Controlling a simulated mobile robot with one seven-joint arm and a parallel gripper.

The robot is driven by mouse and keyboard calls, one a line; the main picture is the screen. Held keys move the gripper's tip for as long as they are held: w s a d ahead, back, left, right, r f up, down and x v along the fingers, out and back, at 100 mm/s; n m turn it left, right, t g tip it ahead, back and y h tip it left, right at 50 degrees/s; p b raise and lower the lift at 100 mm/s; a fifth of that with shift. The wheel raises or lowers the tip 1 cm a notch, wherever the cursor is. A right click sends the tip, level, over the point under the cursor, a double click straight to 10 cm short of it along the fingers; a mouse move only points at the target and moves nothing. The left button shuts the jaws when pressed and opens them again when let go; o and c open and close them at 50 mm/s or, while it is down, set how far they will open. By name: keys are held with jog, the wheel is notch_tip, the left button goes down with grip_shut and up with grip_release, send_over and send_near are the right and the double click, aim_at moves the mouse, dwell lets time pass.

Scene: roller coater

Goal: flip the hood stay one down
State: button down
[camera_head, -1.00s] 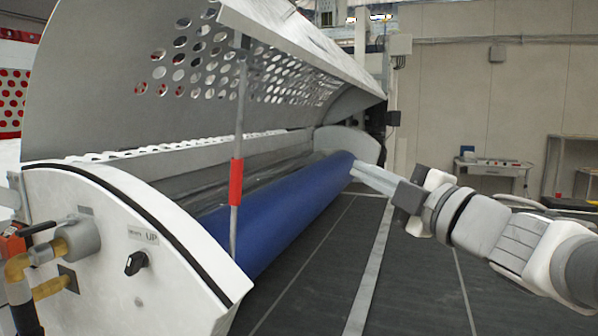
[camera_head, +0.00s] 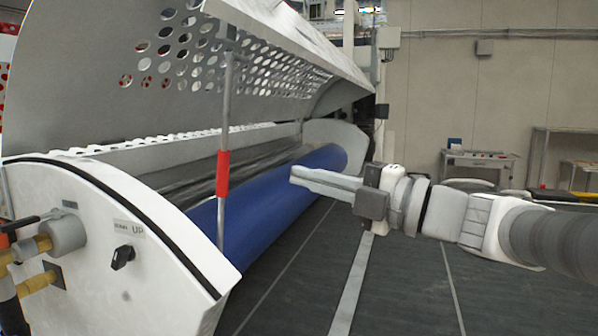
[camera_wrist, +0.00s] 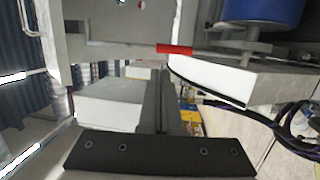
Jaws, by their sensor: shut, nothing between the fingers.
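The hood stay (camera_head: 226,130) is a thin grey upright rod with a red sleeve near its middle. It stands between the raised perforated hood (camera_head: 190,70) and the machine's near end panel (camera_head: 110,240). My gripper (camera_head: 294,175) is shut and empty, to the right of the stay and apart from it, pointing left towards it in front of the blue roller. In the wrist view, my shut fingers (camera_wrist: 158,85) point up the picture, and the stay's red sleeve (camera_wrist: 175,49) lies sideways just beyond their tips.
The blue roller (camera_head: 275,200) runs along the machine behind my gripper. The near panel carries a black knob (camera_head: 122,257) and hose fittings (camera_head: 62,236) at its left. Dark floor (camera_head: 400,280) is clear on the right. A table (camera_head: 480,160) stands by the far wall.

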aim_at(228, 152)
jog(key=p+x, duration=0.1)
jog(key=x, duration=1.1)
jog(key=shift+p, duration=0.3)
jog(key=p, duration=0.1)
jog(key=a+r+p, duration=0.1)
jog(key=p, duration=0.1)
jog(key=shift+w+a+r+g+h, duration=0.1)
jog(key=shift+w+a+g+h, duration=0.2)
jog(key=shift+g, duration=0.1)
jog(key=a+p, duration=0.1)
jog(key=a+h+p, duration=0.1)
jog(key=p, duration=0.1)
jog(key=w+a+h+p, duration=0.1)
jog(key=shift+w+a+r+n+g+p, duration=0.15)
jog(key=shift+a+r+n+g+p, duration=0.15)
jog(key=shift+a+g, duration=0.1)
jog(key=w+a+f+p, duration=0.2)
jog(key=a+f, duration=0.1)
jog(key=a, duration=0.4)
jog(key=w+a+f+h+p, duration=0.1)
jog(key=w+a+f+p, duration=0.1)
jog(key=a, duration=0.5)
jog(key=shift+w+f+g, duration=0.4)
jog(key=shift+w+f, duration=0.05)
jog(key=shift+f, duration=0.15)
